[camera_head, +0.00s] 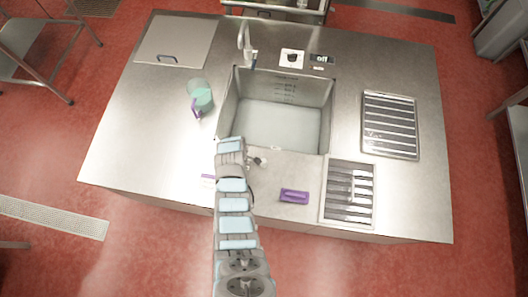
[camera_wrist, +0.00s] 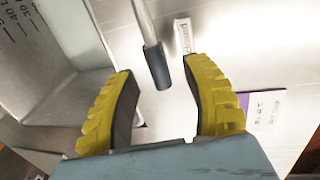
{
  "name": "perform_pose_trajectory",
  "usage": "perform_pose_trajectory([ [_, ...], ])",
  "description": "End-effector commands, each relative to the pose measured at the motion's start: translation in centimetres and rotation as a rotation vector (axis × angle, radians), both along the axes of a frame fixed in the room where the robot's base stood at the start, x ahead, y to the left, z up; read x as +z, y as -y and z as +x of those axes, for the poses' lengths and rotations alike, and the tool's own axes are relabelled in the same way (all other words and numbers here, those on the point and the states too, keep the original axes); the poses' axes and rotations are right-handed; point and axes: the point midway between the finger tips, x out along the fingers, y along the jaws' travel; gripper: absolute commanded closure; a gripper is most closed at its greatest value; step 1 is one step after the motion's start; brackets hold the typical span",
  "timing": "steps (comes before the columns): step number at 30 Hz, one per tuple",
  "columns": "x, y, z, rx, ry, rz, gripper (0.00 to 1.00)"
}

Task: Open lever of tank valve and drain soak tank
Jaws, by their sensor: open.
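The soak tank (camera_head: 325,95) is a steel basin sunk in the worktop, holding cloudy pale liquid, with volume marks on its back wall. In the wrist view, the tank wall (camera_wrist: 75,30) is at upper left. The valve lever (camera_wrist: 157,66) is a metal rod with a dark grey end grip. My gripper (camera_wrist: 163,80) is open, with one yellow, dark-padded finger on either side of the grip. Gaps show on both sides, and I see no clear contact. In the head view my arm reaches the tank's front left corner; the fingers are hidden there.
A green jug with purple handle (camera_head: 202,100) stands left of the tank. A tap (camera_head: 244,40) and an "off" display (camera_head: 321,58) are behind it. A purple block (camera_head: 294,196) and slatted racks (camera_head: 390,125) lie at front and right. A small label (camera_wrist: 184,37) is beside the lever.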

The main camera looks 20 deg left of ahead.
Motion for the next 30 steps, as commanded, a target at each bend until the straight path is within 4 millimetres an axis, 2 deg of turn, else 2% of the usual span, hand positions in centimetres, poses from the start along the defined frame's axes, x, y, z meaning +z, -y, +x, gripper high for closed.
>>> perform_pose_trajectory([
  [10, -1.8, 0.0, 0.4, 0.002, -0.001, -0.001, 0.52],
  [25, -2.0, -0.1, 0.7, 0.001, 0.003, 0.000, 0.51],
  [30, -2.1, -0.1, 0.7, 0.001, 0.003, 0.000, 1.00],
])
